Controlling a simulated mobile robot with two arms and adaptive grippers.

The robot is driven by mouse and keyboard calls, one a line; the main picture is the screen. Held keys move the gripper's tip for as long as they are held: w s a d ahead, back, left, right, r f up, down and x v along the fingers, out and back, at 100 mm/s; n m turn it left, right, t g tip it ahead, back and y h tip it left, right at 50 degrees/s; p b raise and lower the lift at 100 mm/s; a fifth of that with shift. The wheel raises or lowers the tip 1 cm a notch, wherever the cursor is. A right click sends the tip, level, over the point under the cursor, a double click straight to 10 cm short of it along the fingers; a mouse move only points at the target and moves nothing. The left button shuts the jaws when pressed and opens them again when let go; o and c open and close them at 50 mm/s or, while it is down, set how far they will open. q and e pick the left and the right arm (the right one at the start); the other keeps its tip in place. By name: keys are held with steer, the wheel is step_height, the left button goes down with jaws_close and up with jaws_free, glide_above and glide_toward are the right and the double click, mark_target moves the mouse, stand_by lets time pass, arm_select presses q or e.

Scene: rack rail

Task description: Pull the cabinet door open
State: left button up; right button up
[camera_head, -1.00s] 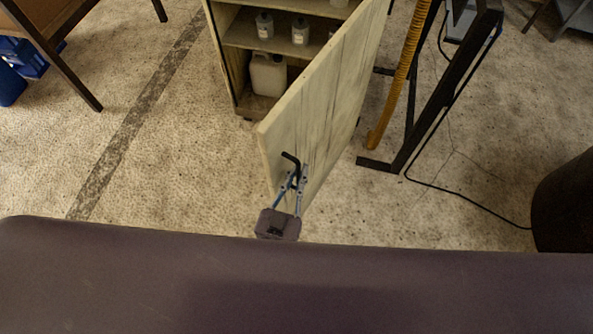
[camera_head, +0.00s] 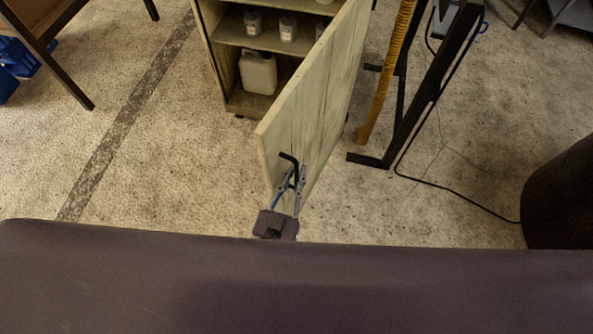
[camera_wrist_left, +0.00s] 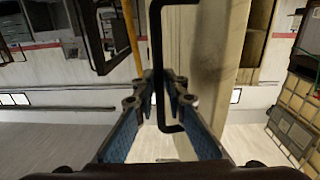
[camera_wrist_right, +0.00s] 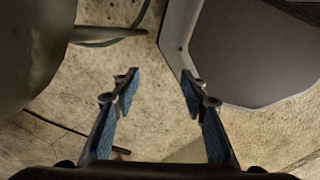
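The pale wooden cabinet door (camera_head: 312,110) stands swung well out from the cabinet (camera_head: 209,60), whose shelves show. A black bar handle (camera_head: 290,160) sits near the door's free edge; it also shows in the left wrist view (camera_wrist_left: 156,40). My left gripper (camera_head: 292,178) is at the handle. In the left wrist view its blue-padded fingers (camera_wrist_left: 161,80) are close together, with the handle bar between them, so it looks shut on the handle. My right gripper (camera_wrist_right: 158,78) is open with nothing between its fingers, and is out of the head view.
A white jug (camera_head: 258,73) and small bottles (camera_head: 288,28) stand inside the cabinet. Right of the door are a yellow pole (camera_head: 385,80), a black metal frame (camera_head: 425,100) with a cable on the floor, and a dark round bin (camera_head: 560,200). Floor left of the door is clear.

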arm_select(q)
steer(key=shift+o, duration=1.2)
steer(key=shift+r, duration=0.1)
arm_select(e)
steer(key=shift+s+d, duration=0.1)
steer(key=shift+d, duration=0.05)
arm_select(q)
steer(key=shift+s, duration=0.1)
arm_select(e)
steer(key=shift+d, duration=0.2)
arm_select(q)
steer(key=v, duration=1.2)
arm_select(e)
steer(key=shift+a, duration=0.25)
arm_select(q)
steer(key=shift+c, duration=0.4)
